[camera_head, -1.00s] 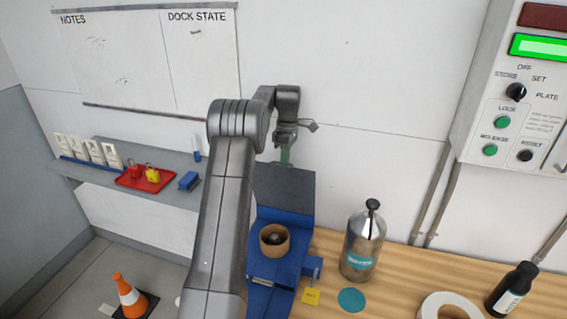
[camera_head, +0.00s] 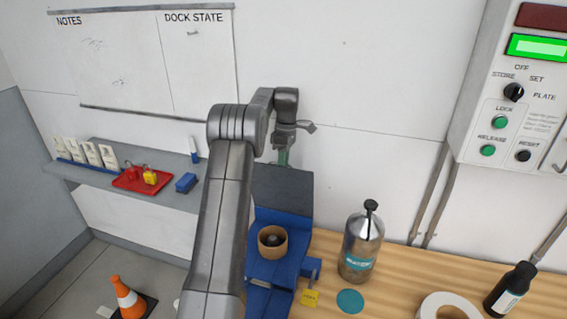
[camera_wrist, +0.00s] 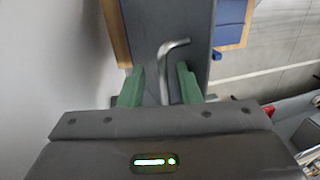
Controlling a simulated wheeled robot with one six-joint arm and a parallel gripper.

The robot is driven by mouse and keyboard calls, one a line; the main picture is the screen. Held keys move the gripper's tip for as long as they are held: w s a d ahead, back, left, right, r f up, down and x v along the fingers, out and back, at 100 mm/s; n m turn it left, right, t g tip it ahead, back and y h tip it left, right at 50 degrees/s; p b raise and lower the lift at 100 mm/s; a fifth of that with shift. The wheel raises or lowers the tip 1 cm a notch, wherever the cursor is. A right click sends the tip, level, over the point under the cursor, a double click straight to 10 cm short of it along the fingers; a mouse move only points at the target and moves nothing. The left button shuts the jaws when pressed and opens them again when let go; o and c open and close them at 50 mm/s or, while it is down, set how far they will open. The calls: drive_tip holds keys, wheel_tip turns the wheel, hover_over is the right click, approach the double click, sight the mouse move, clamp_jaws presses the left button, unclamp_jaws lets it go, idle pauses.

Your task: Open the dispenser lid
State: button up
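A blue dispenser (camera_head: 274,268) stands on the wooden bench. A dark grey panel (camera_head: 282,190), apparently its lid, rises at a steep tilt at its back. A tan ring (camera_head: 273,242) with a dark middle sits on the blue part. My gripper (camera_head: 283,158) is at the panel's upper edge, partly hidden by my arm. In the wrist view the green fingertips (camera_wrist: 160,78) are apart, on either side of a bent metal bar (camera_wrist: 166,70) in front of the grey panel (camera_wrist: 196,45). Gaps show beside the bar; contact is unclear.
A metal pump bottle (camera_head: 361,245), a teal disc (camera_head: 350,301), a yellow tag (camera_head: 310,298), a white ring (camera_head: 450,306) and a black bottle (camera_head: 511,289) are on the bench (camera_head: 405,272). A control box (camera_head: 520,110) hangs at right. A shelf (camera_head: 120,157) and cone (camera_head: 127,297) are left.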

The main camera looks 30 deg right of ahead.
drive_tip(key=v, duration=0.7)
drive_tip(key=shift+r, duration=0.2)
